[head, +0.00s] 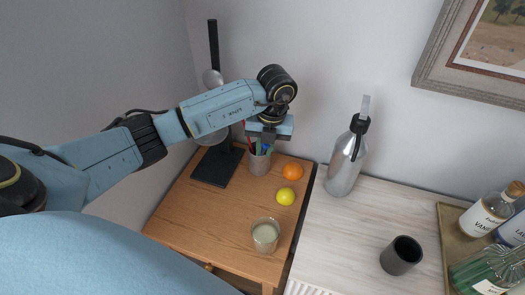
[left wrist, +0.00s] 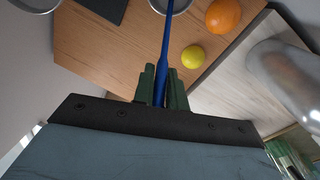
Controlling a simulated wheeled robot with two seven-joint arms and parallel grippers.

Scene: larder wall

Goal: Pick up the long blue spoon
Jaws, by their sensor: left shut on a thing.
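My left gripper (head: 268,133) is over the pencil-cup-like holder (head: 259,163) on the wooden cabinet top. In the left wrist view its green fingers (left wrist: 163,88) are shut on the long blue spoon (left wrist: 166,38), a thin blue shaft that runs up from between the fingertips to the holder (left wrist: 172,5). In the head view a little blue shows under the gripper, among green and red handles in the holder. The spoon's far end is out of sight, and I cannot tell whether it is still inside the holder. My right gripper is not in view.
An orange (head: 292,171), a yellow lemon-like fruit (head: 285,196) and a glass (head: 265,235) stand on the wooden top (head: 215,218). A black stand (head: 217,165) is behind my arm. A silver siphon bottle (head: 346,160) and dark cup (head: 401,255) stand right; bottles crowd a tray (head: 449,225).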

